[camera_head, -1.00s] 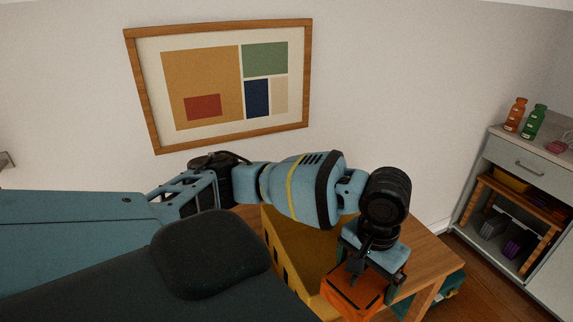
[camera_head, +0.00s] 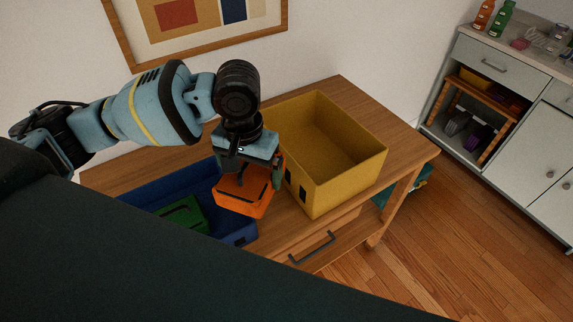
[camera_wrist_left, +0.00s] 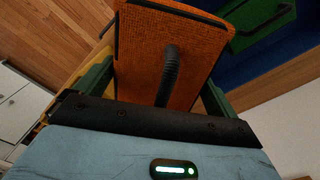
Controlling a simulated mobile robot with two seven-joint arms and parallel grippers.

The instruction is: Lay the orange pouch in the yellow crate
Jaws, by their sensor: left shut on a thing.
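The orange pouch (camera_head: 243,196) is held in my left gripper (camera_head: 249,172), over the desk between the blue crate and the yellow crate. In the left wrist view the orange pouch (camera_wrist_left: 165,55) fills the space between the green fingers, its dark strap facing the camera. The yellow crate (camera_head: 345,181) stands on the desk to the right of the gripper, open at the top, and its visible inside looks empty. My right gripper is not in view.
A blue crate (camera_head: 239,234) with a green item (camera_head: 184,215) in it sits left on the wooden desk (camera_head: 407,150). A grey cabinet (camera_head: 486,75) with bottles on top stands at the right.

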